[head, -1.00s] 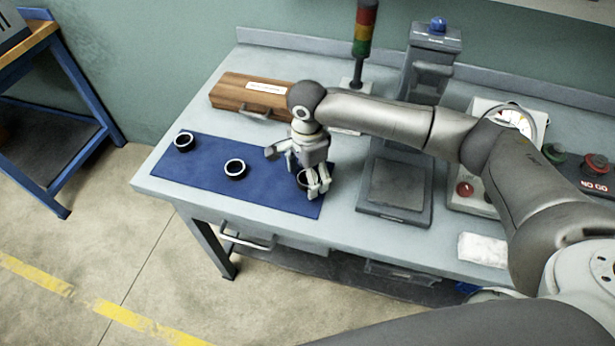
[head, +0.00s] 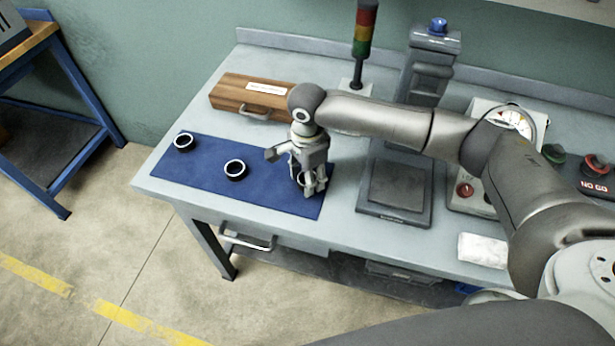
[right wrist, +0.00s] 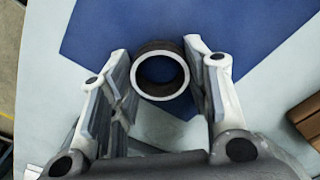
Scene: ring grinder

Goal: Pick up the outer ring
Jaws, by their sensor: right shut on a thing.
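Three dark rings with pale rims are in the head view. The left ring (head: 183,149) and the middle ring (head: 235,177) stand apart on the blue mat (head: 205,180). The right ring (head: 300,180) is partly hidden by my right gripper (head: 309,188), at the mat's right end. In the right wrist view this ring (right wrist: 160,97) sits between the two fingers of my right gripper (right wrist: 157,50), which is shut on it from both sides. Whether the ring is clear of the mat I cannot tell. My left gripper is not in view.
A wooden case (head: 240,98) lies behind the mat. A signal tower (head: 364,45) and a grey press-like stand (head: 397,190) are to the right. A white folded cloth (head: 482,250) lies near the front edge. A gauge unit (head: 505,118) is at the back right.

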